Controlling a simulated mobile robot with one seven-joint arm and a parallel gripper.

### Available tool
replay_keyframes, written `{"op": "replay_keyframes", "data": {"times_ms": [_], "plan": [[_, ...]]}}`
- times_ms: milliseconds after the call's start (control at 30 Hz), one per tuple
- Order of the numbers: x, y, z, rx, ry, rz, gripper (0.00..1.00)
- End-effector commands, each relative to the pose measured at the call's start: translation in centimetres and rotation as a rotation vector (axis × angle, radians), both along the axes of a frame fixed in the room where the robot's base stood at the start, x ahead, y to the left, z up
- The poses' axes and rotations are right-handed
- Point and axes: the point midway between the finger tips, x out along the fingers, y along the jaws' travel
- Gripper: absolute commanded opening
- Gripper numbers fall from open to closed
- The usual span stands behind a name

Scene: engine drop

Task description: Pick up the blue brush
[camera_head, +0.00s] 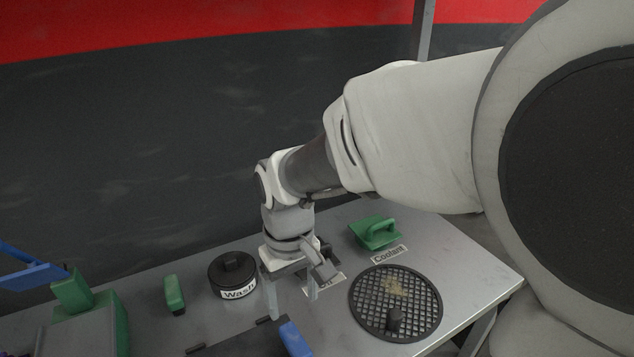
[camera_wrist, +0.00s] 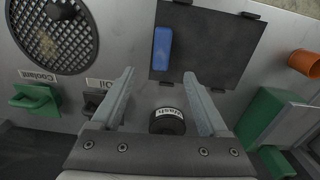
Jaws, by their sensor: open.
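The blue brush (camera_wrist: 162,48) is a plain blue bar lying on a dark flat plate (camera_wrist: 215,50) in the wrist view. In the head view only part of the blue brush (camera_head: 295,339) shows at the bottom edge. My gripper (camera_wrist: 158,75) is open and empty, fingers pointing down at the bench. In the wrist view the brush lies beyond the fingertips, roughly in line with the gap between them. In the head view my gripper (camera_head: 293,308) hangs above the bench, just behind the brush and apart from it.
A round black mesh tray (camera_head: 395,303) stands to the right. A black "Wash" container (camera_head: 231,275) is left of my gripper. A green handled lid (camera_head: 375,231) marked Coolant is behind. Green blocks (camera_head: 174,294) stand left. An orange cup (camera_wrist: 304,62) shows in the wrist view.

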Motion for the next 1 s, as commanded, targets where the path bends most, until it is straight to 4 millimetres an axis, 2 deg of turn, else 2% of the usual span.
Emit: {"op": "replay_keyframes", "data": {"times_ms": [33, 100, 300, 400, 600, 833, 1000], "plan": [[-0.1, 0.0, -1.5, -0.003, 0.005, 0.001, 0.78], [-0.1, -0.1, -3.0, -0.004, 0.006, -0.001, 0.78], [-0.1, -0.1, -7.0, -0.003, 0.003, -0.001, 0.78], [-0.1, 0.0, -8.3, -0.001, 0.002, -0.001, 0.78], [-0.1, 0.0, -9.4, -0.001, 0.001, -0.001, 0.78], [-0.3, 0.2, -12.9, -0.003, 0.003, -0.001, 0.78], [-0.3, 0.2, -14.1, -0.001, 0.000, -0.001, 0.78]]}}
